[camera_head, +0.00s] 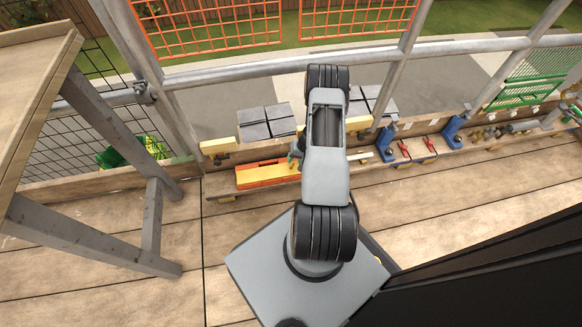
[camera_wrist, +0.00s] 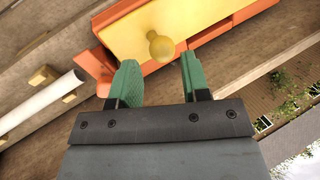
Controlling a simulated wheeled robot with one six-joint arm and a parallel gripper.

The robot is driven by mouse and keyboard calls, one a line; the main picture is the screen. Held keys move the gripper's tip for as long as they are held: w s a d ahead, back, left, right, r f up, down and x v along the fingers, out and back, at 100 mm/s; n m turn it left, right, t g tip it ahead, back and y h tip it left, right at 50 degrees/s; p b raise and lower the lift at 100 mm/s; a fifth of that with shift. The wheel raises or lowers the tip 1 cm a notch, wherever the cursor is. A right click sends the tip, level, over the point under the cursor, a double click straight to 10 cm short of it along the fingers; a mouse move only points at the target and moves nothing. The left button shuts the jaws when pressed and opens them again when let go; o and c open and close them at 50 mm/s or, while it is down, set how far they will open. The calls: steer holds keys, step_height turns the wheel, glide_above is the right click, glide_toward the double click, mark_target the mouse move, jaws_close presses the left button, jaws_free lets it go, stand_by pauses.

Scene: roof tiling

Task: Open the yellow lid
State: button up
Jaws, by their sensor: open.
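The yellow lid (camera_wrist: 135,32) lies flat over part of an orange box (camera_wrist: 218,22) in the wrist view, with a round yellow knob (camera_wrist: 161,47) standing up from it. In the head view my arm hides most of the gripper.
A white tube (camera_wrist: 40,105) lies beside the box. Along the ledge right of my arm stand blue clamps (camera_head: 385,143) and red-handled tools (camera_head: 404,148). Grey tiles (camera_head: 267,122) lie beyond. A wooden table (camera_head: 38,75) stands at left, with bare planks in front.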

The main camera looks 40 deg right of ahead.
mark_target(292, 163)
steer(key=shift+b+x, duration=0.7)
steer(key=shift+x, duration=1.65)
steer(key=shift+a, duration=0.1)
steer(key=shift+r, duration=0.1)
jaws_close()
